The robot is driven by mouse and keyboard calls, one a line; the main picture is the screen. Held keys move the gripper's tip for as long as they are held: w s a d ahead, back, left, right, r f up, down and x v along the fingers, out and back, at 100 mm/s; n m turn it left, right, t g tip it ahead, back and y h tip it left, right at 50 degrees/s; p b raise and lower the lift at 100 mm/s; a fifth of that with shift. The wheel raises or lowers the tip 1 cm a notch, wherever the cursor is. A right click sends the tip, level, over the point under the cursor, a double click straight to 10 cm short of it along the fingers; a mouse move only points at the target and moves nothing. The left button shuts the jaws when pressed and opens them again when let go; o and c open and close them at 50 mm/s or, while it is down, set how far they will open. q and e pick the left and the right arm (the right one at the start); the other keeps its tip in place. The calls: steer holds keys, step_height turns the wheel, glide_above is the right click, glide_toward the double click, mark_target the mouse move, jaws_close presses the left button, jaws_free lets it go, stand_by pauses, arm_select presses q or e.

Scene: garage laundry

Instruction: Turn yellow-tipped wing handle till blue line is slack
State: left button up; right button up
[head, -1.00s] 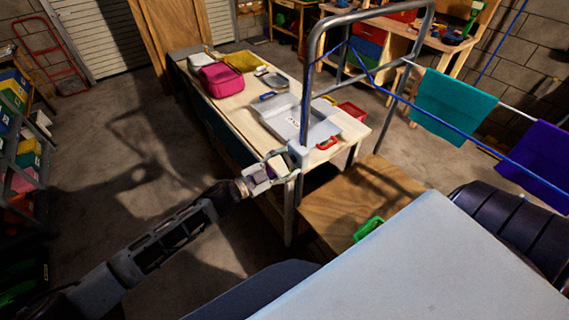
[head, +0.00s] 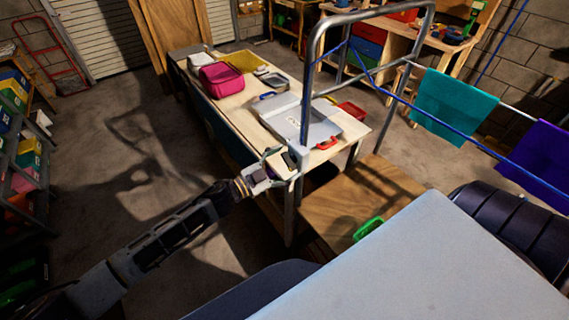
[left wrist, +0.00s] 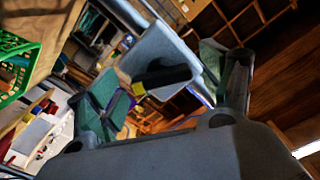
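In the left wrist view, the wing handle (left wrist: 165,77) is a dark bar with a yellow tip (left wrist: 138,91), in front of a pale grey post. My left gripper (left wrist: 165,72) has one finger on each side of the handle, with gaps visible; contact cannot be told. In the head view, my left gripper (head: 275,164) is at the post's lower end, by the table corner, and the handle is hidden or too small to make out there. The blue line (head: 455,126) runs from the metal frame to the lower right and looks straight. My right gripper is out of view.
The grey tubular frame (head: 308,90) rises beside the table (head: 235,112), which holds a tray (head: 318,127) and a pink bag (head: 221,79). Teal (head: 453,105) and purple (head: 541,162) cloths hang at right. A wooden board (head: 345,205) lies below the frame. Floor at left is clear.

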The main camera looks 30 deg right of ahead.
arm_select(q)
steer(key=shift+a, duration=0.15)
steer(key=a, duration=1.1)
steer(key=shift+s+a, duration=0.3)
steer(key=shift+s, duration=0.15)
stand_by(0.3)
stand_by(0.7)
